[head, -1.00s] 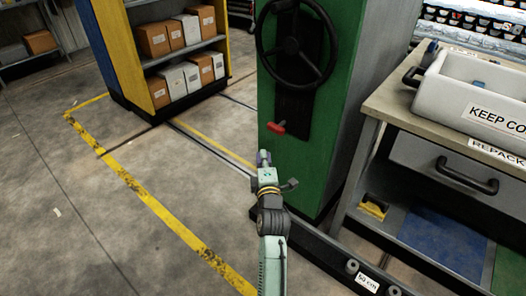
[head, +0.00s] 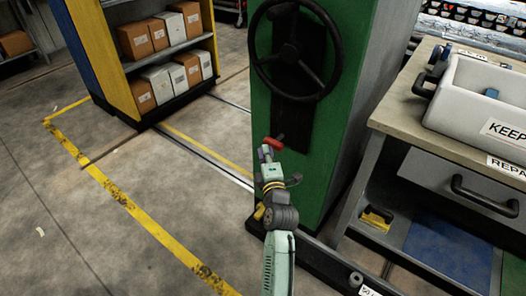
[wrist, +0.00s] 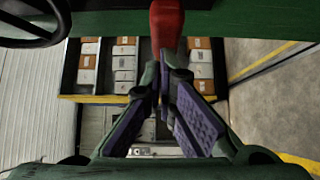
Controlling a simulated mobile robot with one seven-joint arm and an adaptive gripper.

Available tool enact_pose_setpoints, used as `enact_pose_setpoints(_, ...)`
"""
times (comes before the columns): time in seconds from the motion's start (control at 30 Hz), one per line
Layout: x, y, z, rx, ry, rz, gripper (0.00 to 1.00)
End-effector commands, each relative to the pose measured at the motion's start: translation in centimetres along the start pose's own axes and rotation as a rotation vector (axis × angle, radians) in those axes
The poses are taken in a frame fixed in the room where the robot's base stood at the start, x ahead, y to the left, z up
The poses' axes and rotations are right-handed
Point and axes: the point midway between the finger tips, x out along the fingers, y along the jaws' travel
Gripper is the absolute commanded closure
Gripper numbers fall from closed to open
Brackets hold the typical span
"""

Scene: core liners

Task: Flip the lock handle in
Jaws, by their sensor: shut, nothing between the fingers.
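The red lock handle (head: 274,143) sits on the end face of the green cabinet (head: 262,178), below the black handwheel. In the wrist view the red handle (wrist: 166,24) shows at the top centre, just beyond my fingertips. My gripper (head: 265,153) is close in front of and slightly below the handle in the head view. In the wrist view my gripper (wrist: 160,85) has its purple-padded fingers shut with nothing between them. I cannot tell whether the fingertips touch the handle.
The black handwheel (head: 293,58) stands out just above the handle. A workbench (head: 404,114) with a white bin (head: 466,100) is close on the right. A yellow shelf unit (head: 104,52) with boxes stands at the back left. The floor on the left is clear.

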Motion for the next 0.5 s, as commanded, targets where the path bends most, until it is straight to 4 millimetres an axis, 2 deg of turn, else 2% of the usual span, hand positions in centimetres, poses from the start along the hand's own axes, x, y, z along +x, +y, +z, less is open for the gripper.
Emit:
enact_pose_setpoints(0.33, 0.1, -0.1, 0.1, 0.0, -0.001, 0.0, 1.0)
enact_pose_setpoints(0.5, 1.4, -0.6, 1.4, 0.003, -0.008, 0.003, 1.0)
